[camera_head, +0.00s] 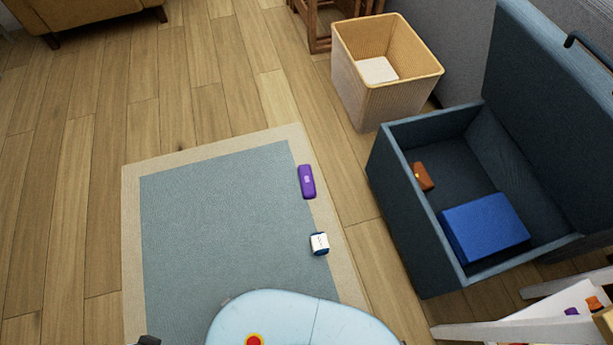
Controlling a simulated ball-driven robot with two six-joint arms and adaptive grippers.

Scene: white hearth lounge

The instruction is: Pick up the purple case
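The purple case (307,182) is a small oblong box with a pale mark on top. It lies on the right border of the rug, apart from other things. A small dark piece at the bottom edge, left of my pale blue base, may be part of my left gripper (148,341); too little shows to tell its state. It is well short of the case. My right gripper is not in view.
A white and blue object (319,243) lies on the rug (215,215) nearer me than the case. An open dark blue chest (408,210) holds a blue box (485,228) and a brown item (423,177). A wicker basket (375,100) stands behind. Wooden floor left is clear.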

